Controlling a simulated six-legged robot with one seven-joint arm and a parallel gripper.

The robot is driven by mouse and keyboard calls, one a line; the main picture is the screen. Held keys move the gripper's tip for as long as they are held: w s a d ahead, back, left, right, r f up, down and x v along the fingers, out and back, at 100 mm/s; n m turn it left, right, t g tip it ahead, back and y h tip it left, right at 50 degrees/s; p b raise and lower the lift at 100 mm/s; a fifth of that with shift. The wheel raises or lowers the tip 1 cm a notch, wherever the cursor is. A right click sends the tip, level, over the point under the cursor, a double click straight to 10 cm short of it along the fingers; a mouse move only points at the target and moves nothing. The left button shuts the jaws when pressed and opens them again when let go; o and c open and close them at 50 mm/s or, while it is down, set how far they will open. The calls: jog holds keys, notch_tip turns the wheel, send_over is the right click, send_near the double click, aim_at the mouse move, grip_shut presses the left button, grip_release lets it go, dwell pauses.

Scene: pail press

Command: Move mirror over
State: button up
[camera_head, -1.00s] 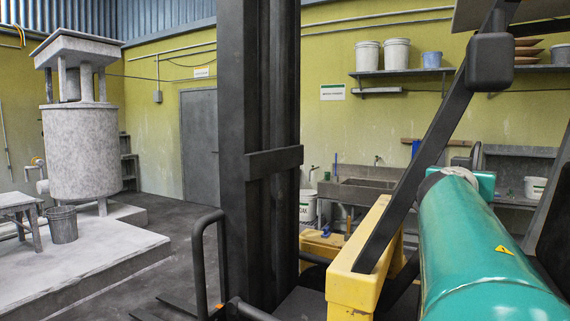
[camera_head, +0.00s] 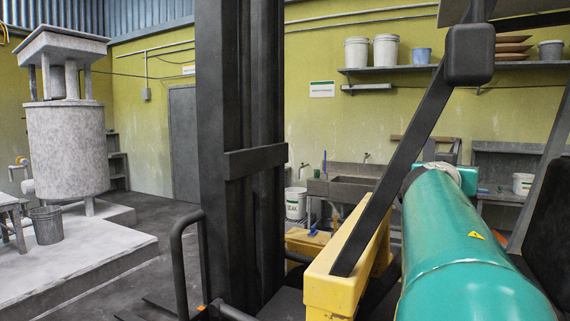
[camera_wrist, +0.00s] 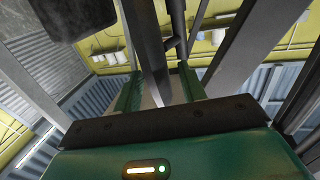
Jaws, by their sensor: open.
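No mirror face is plainly seen. A dark rounded box (camera_head: 470,54) on the slanted black bar at the upper right could be a mirror housing, but I cannot tell. A dark blurred block also shows at the top left of the wrist view (camera_wrist: 72,16); I cannot tell whether it is the same thing. My gripper (camera_wrist: 160,84) has its green fingers apart, with a dark bar showing between or beyond them. I see nothing gripped. In the head view my teal arm reaches forward at the right, and the fingers cannot be made out.
A dark upright mast (camera_head: 240,150) stands close in front, with a yellow frame (camera_head: 345,265) and black bars to its right. A stone-like tank (camera_head: 66,150) and a bucket (camera_head: 46,225) stand on a raised slab at left. A sink (camera_head: 350,188) and shelf (camera_head: 400,70) line the far wall.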

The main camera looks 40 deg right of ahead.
jog(key=shift+d+r, duration=0.15)
jog(key=shift+d, duration=0.05)
jog(key=shift+w+d, duration=0.15)
jog(key=shift+c, duration=0.2)
jog(key=c, duration=0.4)
grip_shut()
